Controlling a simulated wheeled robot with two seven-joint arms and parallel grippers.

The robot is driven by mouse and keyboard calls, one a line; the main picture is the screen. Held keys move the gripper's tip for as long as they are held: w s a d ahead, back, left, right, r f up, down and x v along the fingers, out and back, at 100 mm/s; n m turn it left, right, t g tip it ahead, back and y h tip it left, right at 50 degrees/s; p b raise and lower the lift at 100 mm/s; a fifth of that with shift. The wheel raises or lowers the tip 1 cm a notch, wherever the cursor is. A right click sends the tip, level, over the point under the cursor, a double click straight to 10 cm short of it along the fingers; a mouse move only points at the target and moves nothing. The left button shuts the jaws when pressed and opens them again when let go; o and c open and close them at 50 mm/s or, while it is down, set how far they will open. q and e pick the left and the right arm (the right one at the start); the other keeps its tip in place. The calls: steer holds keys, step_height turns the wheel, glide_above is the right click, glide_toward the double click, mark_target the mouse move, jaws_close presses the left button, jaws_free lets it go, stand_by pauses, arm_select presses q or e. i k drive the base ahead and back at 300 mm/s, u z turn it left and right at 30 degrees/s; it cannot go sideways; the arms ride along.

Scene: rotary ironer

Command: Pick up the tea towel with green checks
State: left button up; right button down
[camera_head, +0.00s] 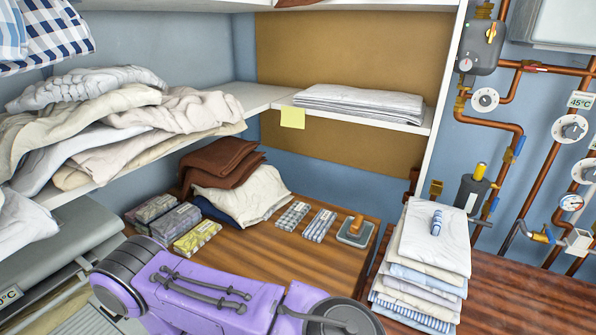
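Two small folded cloths with a checked or striped pattern lie side by side on the wooden table. The left cloth (292,216) looks pale grey-green, and the right cloth (319,225) looks grey-blue. At this size I cannot tell for sure which one has green checks. A blue-and-white checked cloth (55,30) hangs at the top left. One of my purple arms crosses the bottom of the view in front of the table. Neither of my grippers shows.
Several banded packs (197,237) and folded brown (222,162) and cream (250,195) cloths are on the table (270,262). A linen stack (433,240) stands at the right, near copper pipes (540,180). Shelves (255,97) overhang behind.

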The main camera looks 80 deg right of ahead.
mark_target(288, 222)
steer(key=u, duration=0.05)
steer(key=k, duration=0.95)
steer(key=u, duration=1)
steer(key=i, duration=0.95)
steer(key=z, duration=3.45)
